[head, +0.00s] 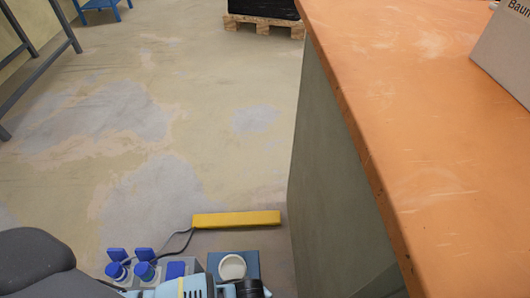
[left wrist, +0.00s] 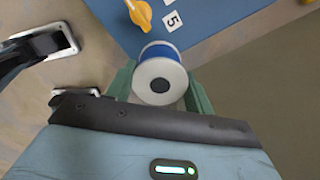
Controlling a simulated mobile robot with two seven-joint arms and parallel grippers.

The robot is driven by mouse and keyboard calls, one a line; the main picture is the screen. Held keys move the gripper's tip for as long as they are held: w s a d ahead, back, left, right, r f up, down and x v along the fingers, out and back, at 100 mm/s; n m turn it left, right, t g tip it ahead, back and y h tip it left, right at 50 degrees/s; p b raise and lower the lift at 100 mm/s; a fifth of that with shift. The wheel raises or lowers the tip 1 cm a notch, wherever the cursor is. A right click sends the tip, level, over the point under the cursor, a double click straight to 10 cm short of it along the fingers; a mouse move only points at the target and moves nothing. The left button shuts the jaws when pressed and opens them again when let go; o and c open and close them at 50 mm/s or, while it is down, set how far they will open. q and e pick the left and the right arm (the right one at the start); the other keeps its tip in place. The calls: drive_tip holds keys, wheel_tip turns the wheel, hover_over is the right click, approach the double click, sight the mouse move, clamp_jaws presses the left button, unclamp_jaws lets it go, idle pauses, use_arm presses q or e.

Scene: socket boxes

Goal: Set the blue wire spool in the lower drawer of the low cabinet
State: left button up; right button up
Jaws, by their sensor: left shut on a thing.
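In the left wrist view, my left gripper (left wrist: 160,87) is shut on the blue wire spool (left wrist: 158,80), with green fingers on both sides of it. The spool shows a white round flange with a dark centre, and blue wire behind it. A blue surface (left wrist: 205,22) lies beyond the spool, with a yellow piece (left wrist: 141,14) and a white label marked 5 (left wrist: 171,20). I cannot tell whether this surface belongs to the low cabinet. No drawer can be made out. My right gripper is in neither view.
An orange-topped counter (head: 430,200) with a grey-green side fills the right of the head view. A yellow bar (head: 236,219), blue sockets (head: 145,271) and a pale round piece (head: 232,267) are at the bottom. The floor (head: 190,120) beyond is clear up to a pallet (head: 262,26).

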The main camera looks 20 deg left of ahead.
use_arm(q)
drive_tip(key=w+a+r+n, duration=0.3)
drive_tip(key=w+r+n, duration=0.35)
drive_tip(key=r, duration=0.45)
drive_tip(key=w+a+r+n, duration=0.2)
drive_tip(key=w+r+n, duration=0.3)
drive_tip(key=w+r, duration=0.45)
drive_tip(key=s+a+r+n, duration=0.2)
drive_tip(key=r+n, duration=0.3)
drive_tip(key=r, duration=0.5)
drive_tip(key=s+a+r+n, duration=0.2)
drive_tip(key=a+r+n, duration=0.2)
drive_tip(key=r, duration=0.7)
drive_tip(key=shift+s+a+n, duration=0.4)
drive_tip(key=shift+n, duration=0.25)
drive_tip(key=shift+s+d, duration=0.1)
